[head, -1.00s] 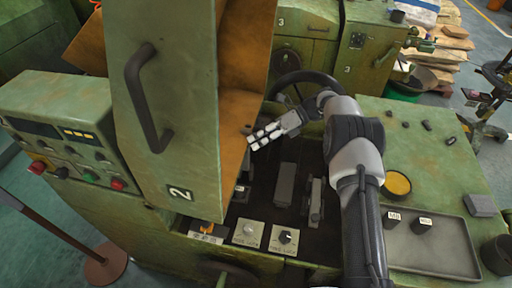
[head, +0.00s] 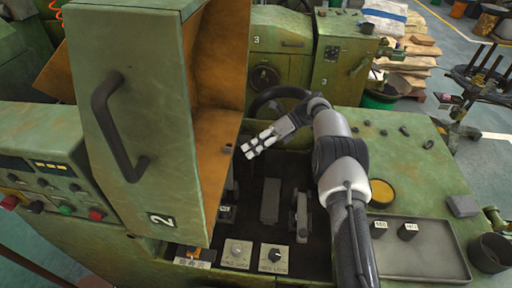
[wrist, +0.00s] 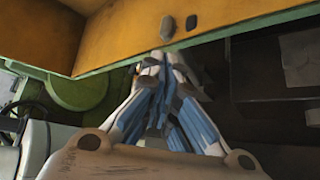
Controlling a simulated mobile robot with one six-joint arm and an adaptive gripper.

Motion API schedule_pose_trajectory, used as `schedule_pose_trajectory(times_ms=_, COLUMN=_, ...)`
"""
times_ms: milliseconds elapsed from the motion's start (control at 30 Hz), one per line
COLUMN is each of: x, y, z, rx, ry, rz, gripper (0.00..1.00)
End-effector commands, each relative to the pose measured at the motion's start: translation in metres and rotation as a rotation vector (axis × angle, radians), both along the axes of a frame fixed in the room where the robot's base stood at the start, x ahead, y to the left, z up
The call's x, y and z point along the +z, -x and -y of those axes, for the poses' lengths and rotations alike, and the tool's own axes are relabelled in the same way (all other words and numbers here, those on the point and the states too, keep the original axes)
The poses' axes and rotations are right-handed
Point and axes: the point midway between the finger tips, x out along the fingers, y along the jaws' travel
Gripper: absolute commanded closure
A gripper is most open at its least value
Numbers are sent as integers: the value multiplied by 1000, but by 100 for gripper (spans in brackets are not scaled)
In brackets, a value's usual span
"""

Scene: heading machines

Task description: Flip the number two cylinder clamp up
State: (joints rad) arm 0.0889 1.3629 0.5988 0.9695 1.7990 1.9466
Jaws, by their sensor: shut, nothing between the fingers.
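The number two machine's green cover (head: 135,75), marked 2, stands raised, its orange inner side (head: 215,85) facing right. Below it is a dark recess with a grey block (head: 270,201) and a grey upright fitting (head: 301,215). I cannot tell for certain which part is the cylinder clamp. My gripper (head: 248,151) is shut and empty, above the recess, close to the cover's orange lower edge. In the wrist view my gripper's fingers (wrist: 163,72) are together, near the orange panel and a dark oval part (wrist: 168,27) on it; contact cannot be told.
A panel with knobs (head: 254,254) lies at the recess front. At right are a grey tray (head: 425,262) with black blocks, a yellow-filled dish (head: 381,192) and a dark cup (head: 490,253). A black handwheel (head: 276,94) stands behind. A button console (head: 45,180) is at left.

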Motion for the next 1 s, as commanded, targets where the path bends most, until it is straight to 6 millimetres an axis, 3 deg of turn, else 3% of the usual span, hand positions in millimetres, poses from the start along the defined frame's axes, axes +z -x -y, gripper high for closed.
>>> schedule_pose_trajectory(times_ms=333, x=10, y=-5, z=23, rx=10, ry=1, rz=-7, gripper=100)
schedule_pose_trajectory(times_ms=1000, x=11, y=-5, z=25, rx=12, ry=3, rz=-10, gripper=100)
